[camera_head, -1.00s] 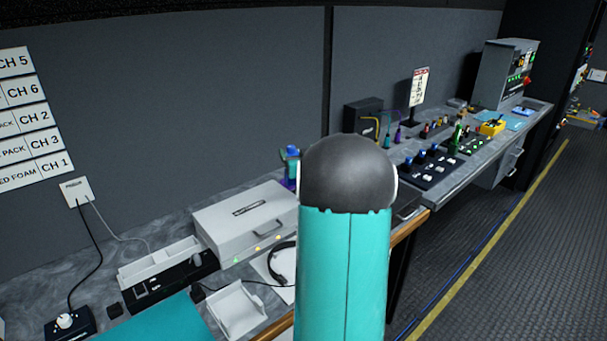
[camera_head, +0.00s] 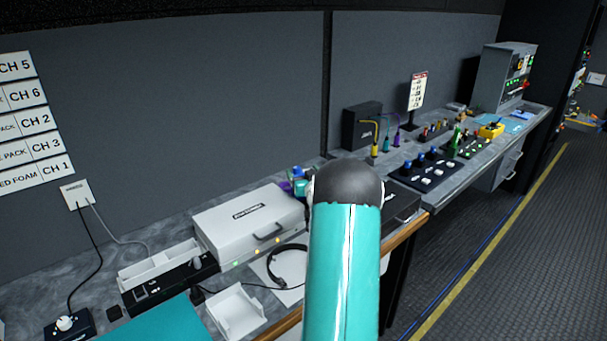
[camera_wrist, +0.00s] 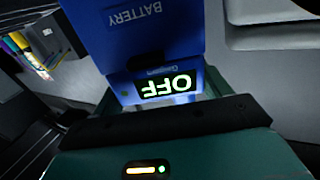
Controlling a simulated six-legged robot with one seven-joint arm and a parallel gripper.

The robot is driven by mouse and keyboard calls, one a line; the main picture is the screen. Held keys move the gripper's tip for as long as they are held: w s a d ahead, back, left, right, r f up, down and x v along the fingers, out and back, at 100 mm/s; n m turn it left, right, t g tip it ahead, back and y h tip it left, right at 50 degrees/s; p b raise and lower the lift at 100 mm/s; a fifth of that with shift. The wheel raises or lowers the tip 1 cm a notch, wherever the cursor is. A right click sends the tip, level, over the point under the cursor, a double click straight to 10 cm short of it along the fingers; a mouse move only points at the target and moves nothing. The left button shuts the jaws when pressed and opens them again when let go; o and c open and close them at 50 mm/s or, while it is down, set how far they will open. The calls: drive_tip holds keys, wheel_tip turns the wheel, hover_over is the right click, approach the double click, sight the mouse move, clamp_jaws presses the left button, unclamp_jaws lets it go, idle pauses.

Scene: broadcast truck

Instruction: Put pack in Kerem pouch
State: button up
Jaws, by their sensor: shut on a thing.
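A blue pack (camera_wrist: 150,45) marked BATTERY, with a lit OFF label that appears upside down, fills the middle of the wrist view. My teal gripper (camera_wrist: 162,92) is shut on it, with dark green finger parts at both sides of its lower end. In the head view my arm hides most of the gripper. Small blue, teal and purple parts (camera_head: 300,180) show just left of the arm's dark joint; I cannot tell which belong to the pack. I cannot make out a pouch marked Kerem in either view.
A white case (camera_head: 250,220), headset (camera_head: 286,265), white tray (camera_head: 236,308) and white holder (camera_head: 160,263) occupy the near counter. A black box (camera_head: 362,127), control panels (camera_head: 425,168) and a grey cabinet (camera_head: 503,77) stand farther along. Channel labels (camera_head: 28,122) hang at left.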

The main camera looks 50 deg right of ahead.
drive_tip(key=o, duration=0.7)
drive_tip(key=shift+f, duration=0.15)
drive_tip(key=shift+c, duration=0.2)
drive_tip(key=o, duration=0.4)
drive_tip(key=shift+o, duration=0.2)
